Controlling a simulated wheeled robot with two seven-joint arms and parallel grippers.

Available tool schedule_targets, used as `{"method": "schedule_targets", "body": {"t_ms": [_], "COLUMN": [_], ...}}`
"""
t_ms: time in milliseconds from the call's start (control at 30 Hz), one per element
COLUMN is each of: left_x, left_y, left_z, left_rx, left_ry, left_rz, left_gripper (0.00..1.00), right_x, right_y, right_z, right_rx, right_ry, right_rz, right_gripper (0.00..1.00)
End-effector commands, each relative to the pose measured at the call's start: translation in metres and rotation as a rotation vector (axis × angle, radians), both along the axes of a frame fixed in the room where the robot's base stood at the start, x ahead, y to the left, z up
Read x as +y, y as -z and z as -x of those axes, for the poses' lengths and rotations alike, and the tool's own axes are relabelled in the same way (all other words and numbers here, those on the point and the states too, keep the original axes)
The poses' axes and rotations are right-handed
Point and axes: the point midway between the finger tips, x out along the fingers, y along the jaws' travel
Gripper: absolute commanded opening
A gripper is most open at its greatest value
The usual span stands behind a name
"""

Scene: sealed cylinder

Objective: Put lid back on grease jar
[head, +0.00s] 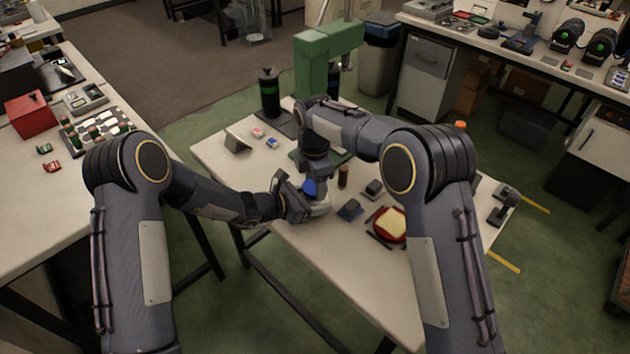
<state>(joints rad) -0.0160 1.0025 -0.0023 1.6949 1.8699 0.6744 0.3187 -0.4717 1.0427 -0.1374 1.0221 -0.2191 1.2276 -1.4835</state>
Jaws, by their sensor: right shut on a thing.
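A low round red container with a pale yellow top or filling (391,223) stands on the front right of the middle table; I take it for the grease jar. I cannot make out a lid for certain. My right gripper (315,183) points down over the table's middle, left of the jar, and is shut on a small blue thing (309,187), mostly hidden by the grippers. My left gripper (296,200) is close beside it from the left; its fingers overlap the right gripper, so their opening is unclear. A pale round part (319,209) shows just below them.
The table's front is clear. A side table (50,215) stands left.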

Motion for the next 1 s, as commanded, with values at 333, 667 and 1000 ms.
{"method": "schedule_targets", "body": {"t_ms": [333, 667, 1000], "left_x": [-0.0018, -0.0021, -0.0011], "left_y": [-0.0005, -0.0005, -0.0005], "left_z": [0.0013, 0.0016, 0.0004], "left_rx": [-0.001, -0.001, -0.001], "left_ry": [0.005, 0.006, 0.002], "left_rz": [0.002, 0.002, 0.001], "left_gripper": [0.00, 0.00, 0.00], "right_x": [0.0009, 0.0007, 0.0013], "right_y": [-0.0005, -0.0006, 0.0000], "right_z": [-0.0010, -0.0013, 0.0003], "right_rx": [-0.006, -0.007, -0.001], "right_ry": [0.687, 0.745, 0.742], "right_rz": [-0.003, -0.004, -0.001], "right_gripper": [0.31, 0.31, 0.80]}}
